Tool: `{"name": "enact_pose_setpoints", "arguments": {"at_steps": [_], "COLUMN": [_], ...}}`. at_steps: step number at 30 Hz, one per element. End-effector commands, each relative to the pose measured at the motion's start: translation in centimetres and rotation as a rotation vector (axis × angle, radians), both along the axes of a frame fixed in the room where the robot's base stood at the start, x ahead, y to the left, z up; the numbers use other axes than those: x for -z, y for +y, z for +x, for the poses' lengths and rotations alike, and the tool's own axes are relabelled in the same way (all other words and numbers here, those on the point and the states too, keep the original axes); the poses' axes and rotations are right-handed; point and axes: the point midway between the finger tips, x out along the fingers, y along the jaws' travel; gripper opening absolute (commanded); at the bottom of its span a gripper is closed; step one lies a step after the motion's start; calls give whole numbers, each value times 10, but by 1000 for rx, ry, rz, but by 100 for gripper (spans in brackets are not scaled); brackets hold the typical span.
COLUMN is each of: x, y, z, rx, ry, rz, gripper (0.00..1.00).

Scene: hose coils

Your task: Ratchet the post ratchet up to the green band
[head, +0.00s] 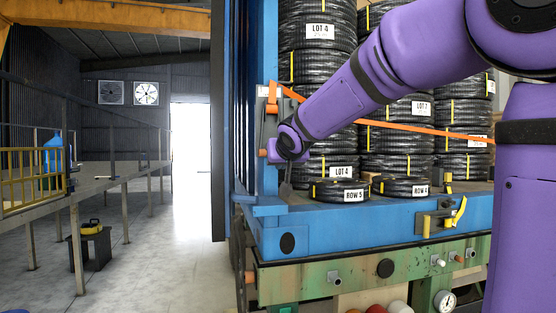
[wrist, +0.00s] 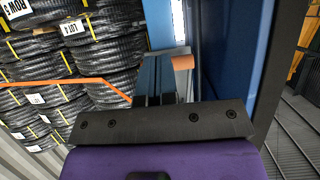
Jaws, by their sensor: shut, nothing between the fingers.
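The post ratchet (head: 267,112) is a grey fitting on the blue post at the left corner of the load bed. An orange strap (head: 400,127) runs from its top to the right across the coils. My gripper (head: 287,186) is at the post, just below and right of the fitting, fingers pointing down and shut with nothing between them. In the wrist view the dark fingers (wrist: 157,78) lie beside the blue post, near an orange end piece (wrist: 183,62). My wrist hides part of the fitting. I cannot make out a green band.
Black hose coils (head: 318,70) are stacked behind, with loose coils labelled ROW (head: 340,190) on the blue bed (head: 350,225). Another ratchet with a yellow handle (head: 440,218) sits on the bed edge. A gauge (head: 445,300) is below. The floor at left (head: 150,240) is mostly clear.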

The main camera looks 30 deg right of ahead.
Motion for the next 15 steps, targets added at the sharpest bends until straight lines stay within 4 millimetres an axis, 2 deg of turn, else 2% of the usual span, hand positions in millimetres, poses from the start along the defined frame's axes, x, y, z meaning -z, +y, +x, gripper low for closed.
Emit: {"name": "enact_pose_setpoints", "arguments": {"at_steps": [9, 15], "x": [8, 12], "y": [14, 19], "z": [-45, -66], "rx": [-2, -1], "ry": [-2, -1], "rz": [-2, -2], "gripper": [0, 0]}}
